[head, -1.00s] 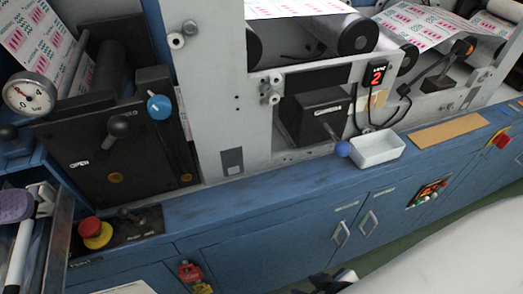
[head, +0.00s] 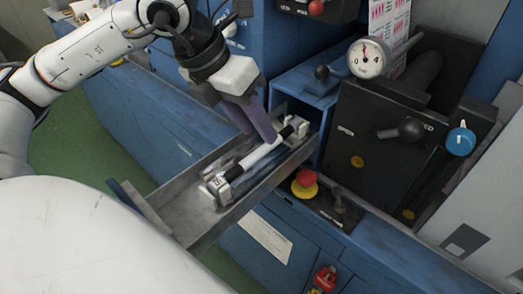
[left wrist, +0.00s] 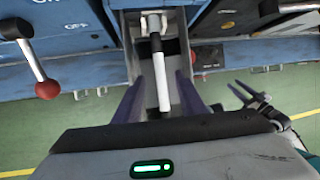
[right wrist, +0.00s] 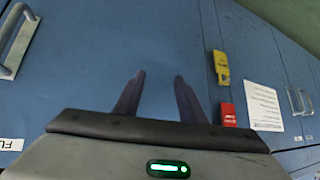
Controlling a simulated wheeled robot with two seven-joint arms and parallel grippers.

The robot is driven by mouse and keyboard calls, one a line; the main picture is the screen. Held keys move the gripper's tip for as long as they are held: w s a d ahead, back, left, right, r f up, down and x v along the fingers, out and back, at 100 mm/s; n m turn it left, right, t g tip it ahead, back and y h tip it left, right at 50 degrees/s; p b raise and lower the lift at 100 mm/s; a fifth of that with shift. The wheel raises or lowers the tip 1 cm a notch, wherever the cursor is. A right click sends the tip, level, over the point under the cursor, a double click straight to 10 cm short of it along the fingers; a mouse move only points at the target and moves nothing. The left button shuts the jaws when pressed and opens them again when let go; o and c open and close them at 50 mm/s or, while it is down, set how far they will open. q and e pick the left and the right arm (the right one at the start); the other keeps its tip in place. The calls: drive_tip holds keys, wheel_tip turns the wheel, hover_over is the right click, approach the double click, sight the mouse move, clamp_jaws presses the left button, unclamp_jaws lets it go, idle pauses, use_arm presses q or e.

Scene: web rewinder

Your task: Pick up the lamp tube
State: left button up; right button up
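The lamp tube (head: 259,156) is white with dark ends. It lies lengthwise in an open grey drawer (head: 181,212), between a pale holder (head: 217,188) at the near end and another at the far end. My left gripper (head: 261,134) points down at the tube with its purple fingers apart. In the left wrist view the tube (left wrist: 162,80) runs between the two open fingers, with a gap on each side. Whether the fingertips are down level with it is unclear. My right gripper (right wrist: 159,75) is open and empty in front of a blue cabinet front.
A red emergency button (head: 304,181) on a yellow base and a black lever stand just right of the drawer. A pressure gauge (head: 369,58) and a black panel with a knob rise behind. A red ball-ended lever (left wrist: 47,88) shows in the left wrist view.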

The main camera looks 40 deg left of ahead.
use_arm(q)
drive_tip(key=x, duration=0.4)
drive_tip(key=shift+d+f, duration=0.1)
drive_tip(key=shift+f, duration=0.1)
clamp_jaws()
use_arm(e)
drive_tip(key=shift+r, duration=0.1)
use_arm(q)
drive_tip(key=shift+r, duration=0.1)
